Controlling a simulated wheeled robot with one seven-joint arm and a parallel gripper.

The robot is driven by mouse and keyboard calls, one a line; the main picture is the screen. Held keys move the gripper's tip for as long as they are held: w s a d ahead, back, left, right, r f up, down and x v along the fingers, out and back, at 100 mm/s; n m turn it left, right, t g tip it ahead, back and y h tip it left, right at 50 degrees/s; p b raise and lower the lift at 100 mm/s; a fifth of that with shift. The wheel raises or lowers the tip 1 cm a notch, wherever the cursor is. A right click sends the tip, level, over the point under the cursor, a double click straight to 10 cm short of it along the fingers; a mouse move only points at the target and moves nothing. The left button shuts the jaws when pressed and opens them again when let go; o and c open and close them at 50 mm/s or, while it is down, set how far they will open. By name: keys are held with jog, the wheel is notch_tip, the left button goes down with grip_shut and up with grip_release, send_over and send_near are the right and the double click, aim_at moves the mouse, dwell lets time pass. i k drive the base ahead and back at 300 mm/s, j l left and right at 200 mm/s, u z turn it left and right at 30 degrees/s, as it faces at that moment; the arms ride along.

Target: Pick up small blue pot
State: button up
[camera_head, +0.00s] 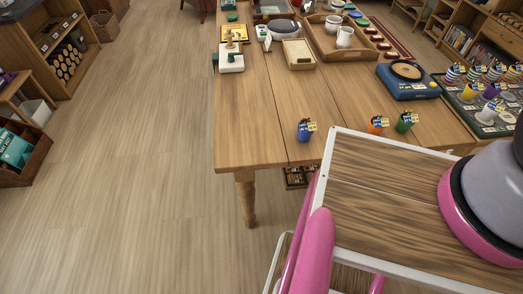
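A small blue pot (304,132) with a yellow and blue tag stands upright near the front edge of the long wooden table (245,115). A small orange pot (376,125) and a small green pot (403,123) with similar tags stand to its right along the same edge. Nothing touches the blue pot. My gripper is not in the picture.
A wooden tray (330,45) with white cups is farther back. Table around the blue pot is bare. Open floor (130,170) lies left.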

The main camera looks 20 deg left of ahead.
aim_at(306, 129)
jog(key=k+u, duration=0.2)
jog(key=u, duration=0.65)
jog(key=j+z, duration=0.25)
jog(key=j, duration=1.6)
jog(key=j+z, duration=0.15)
jog(key=z, duration=1.3)
